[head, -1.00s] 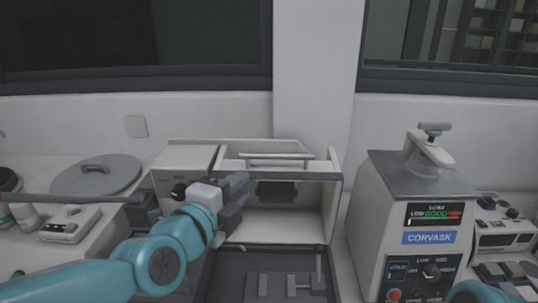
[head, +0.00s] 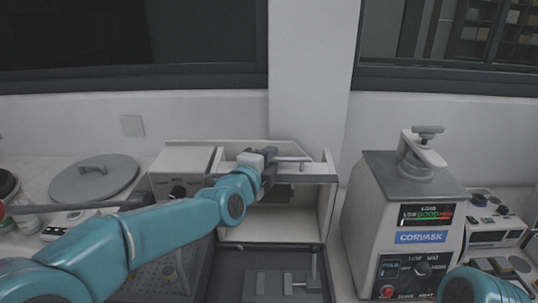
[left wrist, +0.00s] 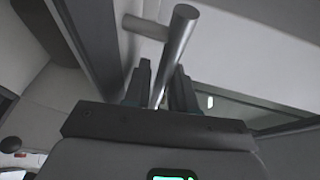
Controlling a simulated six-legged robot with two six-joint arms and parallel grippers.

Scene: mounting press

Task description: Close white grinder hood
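The white grinder hood (head: 326,159) is raised, and the front of the white grinder housing (head: 272,229) beneath it is open. A grey bar handle (head: 295,159) runs along the hood's front; it also shows large in the left wrist view (left wrist: 181,35). My left gripper (head: 269,168) is at the left part of this handle and hides some of it. In the left wrist view its two fingers (left wrist: 162,82) stand apart, with the bar passing between them and gaps visible beside it. My right gripper is out of view.
A grey tray with dark blocks (head: 280,284) lies in front of the housing. The CORVASK press (head: 405,205) stands to the right. A round grey lid (head: 94,178) lies at the left. My right forearm (head: 480,287) shows at bottom right.

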